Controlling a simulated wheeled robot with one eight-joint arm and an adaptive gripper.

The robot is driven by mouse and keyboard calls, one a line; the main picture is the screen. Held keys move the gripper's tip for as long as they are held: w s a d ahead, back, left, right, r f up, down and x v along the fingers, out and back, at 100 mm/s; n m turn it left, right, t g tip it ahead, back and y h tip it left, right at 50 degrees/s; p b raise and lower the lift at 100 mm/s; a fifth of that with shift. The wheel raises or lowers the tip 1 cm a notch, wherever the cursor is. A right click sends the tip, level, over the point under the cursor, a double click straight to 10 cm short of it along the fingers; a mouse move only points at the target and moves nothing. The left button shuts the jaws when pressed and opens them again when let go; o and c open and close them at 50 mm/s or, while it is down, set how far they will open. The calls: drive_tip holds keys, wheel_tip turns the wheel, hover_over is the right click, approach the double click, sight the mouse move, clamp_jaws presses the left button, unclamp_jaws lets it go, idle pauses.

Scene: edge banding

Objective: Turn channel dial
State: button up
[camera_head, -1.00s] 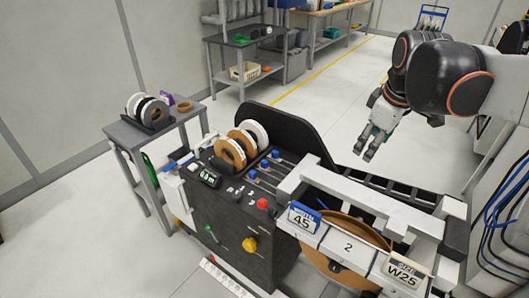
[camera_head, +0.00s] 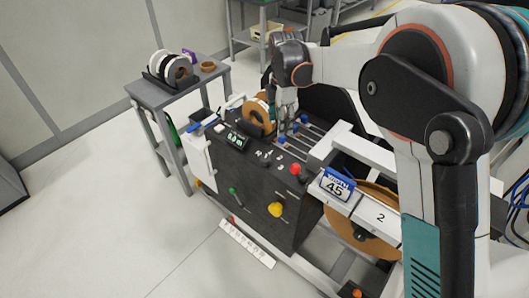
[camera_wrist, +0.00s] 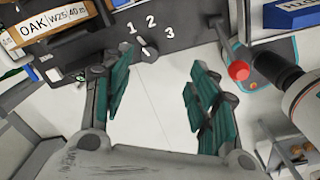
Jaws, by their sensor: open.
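The channel dial (camera_wrist: 149,50) is a small knob on the dark machine panel, with white numbers 1, 2 and 3 around it. In the head view the white number marks (camera_head: 267,156) are small, and the dial's setting is hard to tell. My gripper (camera_wrist: 158,105) is open and empty, with dark-green pads on both sides in the wrist view. The dial shows past the fingers, near the top of that picture, apart from them. In the head view my gripper (camera_head: 287,108) hangs above the back of the machine, beside the tape rolls.
A red button (camera_head: 295,169) sits right of the dial, with blue-topped posts (camera_head: 282,141) behind. Yellow (camera_head: 276,209) and green (camera_head: 233,191) knobs are on the front. A side table (camera_head: 152,92) with rolls stands left.

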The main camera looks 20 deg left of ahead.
drive_tip(key=n, duration=0.2)
hover_over(265, 158)
wheel_tip(265, 158, down, 4)
wheel_tip(265, 158, down, 13)
drive_tip(key=b, duration=0.4)
drive_tip(key=c, duration=1.1)
